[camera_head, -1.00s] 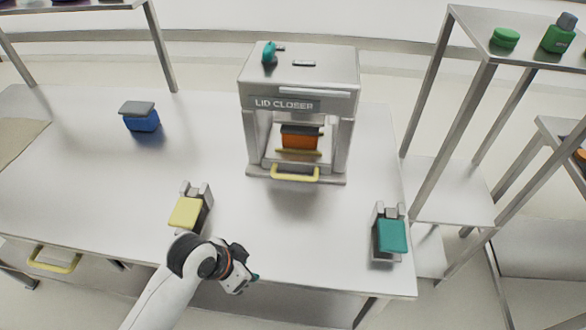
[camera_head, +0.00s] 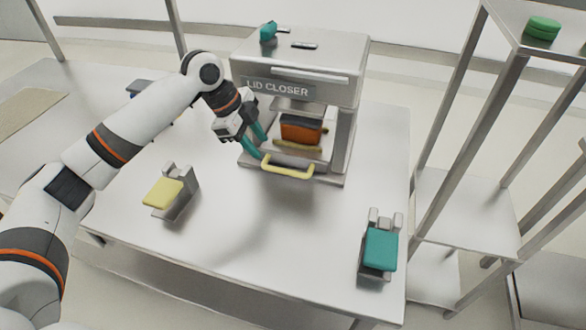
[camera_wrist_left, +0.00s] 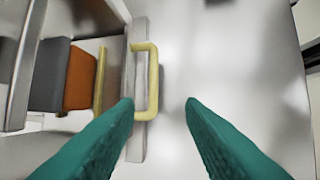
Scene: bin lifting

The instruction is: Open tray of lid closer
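The lid closer (camera_head: 300,70) is a grey machine labelled "LID CLOSER" on the table. Its tray (camera_head: 303,161) has a yellow handle (camera_head: 288,171) at the front, which also shows in the left wrist view (camera_wrist_left: 153,78). An orange bin with a dark lid (camera_head: 300,128) sits inside the machine; it shows at the left of the wrist view (camera_wrist_left: 80,78). My left gripper (camera_head: 262,145) is open, its teal fingers close to the handle's left end. In the wrist view one fingertip overlaps the handle's lower end; contact cannot be told. My right gripper is not in view.
A stand with a yellow pad (camera_head: 163,193) is at the left front and one with a teal pad (camera_head: 381,249) at the right front. A blue bin (camera_head: 138,88) is partly behind my left arm. A metal shelf (camera_head: 470,200) stands at the right.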

